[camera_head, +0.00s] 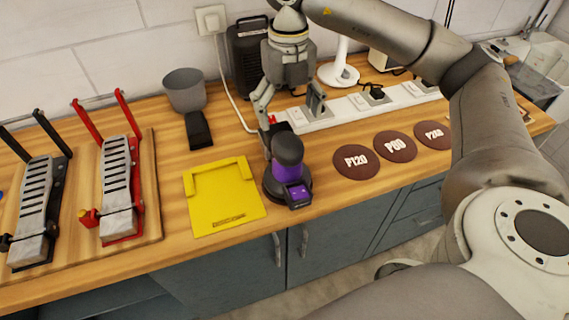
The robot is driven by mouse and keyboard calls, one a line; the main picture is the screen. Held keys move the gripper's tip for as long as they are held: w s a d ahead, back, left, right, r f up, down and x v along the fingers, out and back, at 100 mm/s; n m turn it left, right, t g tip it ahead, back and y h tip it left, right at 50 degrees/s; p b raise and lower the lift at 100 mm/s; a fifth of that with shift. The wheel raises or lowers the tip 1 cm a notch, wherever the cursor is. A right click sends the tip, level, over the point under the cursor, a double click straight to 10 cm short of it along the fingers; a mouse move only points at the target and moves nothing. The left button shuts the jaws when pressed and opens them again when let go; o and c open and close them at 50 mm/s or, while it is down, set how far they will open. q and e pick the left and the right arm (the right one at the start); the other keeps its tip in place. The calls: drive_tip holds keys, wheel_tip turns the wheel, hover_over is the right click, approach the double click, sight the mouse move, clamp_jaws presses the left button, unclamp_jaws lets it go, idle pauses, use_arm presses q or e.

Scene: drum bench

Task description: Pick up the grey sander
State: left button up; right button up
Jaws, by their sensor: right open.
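The sander (286,166) stands upright on the wooden worktop, right of a yellow tray. It has a dark grey rounded top, a purple middle and a dark round base with a small purple panel at the front. My right gripper (291,122) points down just above and behind it, with its fingers spread. One finger comes down close to the sander's back left side; I cannot tell whether it touches. The other finger is behind and to the right. My left gripper is out of view.
The yellow tray (222,196) lies left of the sander. Sanding discs labelled P120 (356,162), P80 (395,146) and another (432,135) lie right. A white power strip (360,106) runs behind. A grey cup (184,90) and pedal-like devices (117,187) stand left.

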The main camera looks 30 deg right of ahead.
sight(286, 137)
wheel_tip(286, 137, down, 4)
drive_tip(key=shift+r, duration=0.15)
drive_tip(key=shift+s+a+f+p, duration=0.1)
drive_tip(key=shift+a+f+p, duration=0.05)
drive_tip(key=shift+f+p, duration=0.45)
wheel_tip(286, 137, down, 4)
drive_tip(key=shift+a+r+p, duration=0.15)
drive_tip(key=shift+r+p, duration=0.1)
drive_tip(key=shift+p, duration=0.5)
drive_tip(key=shift+f, duration=0.45)
drive_tip(key=shift+c, duration=0.2)
drive_tip(key=c, duration=1.2)
drive_tip(key=shift+r, duration=0.2)
drive_tip(key=shift+c, duration=0.2)
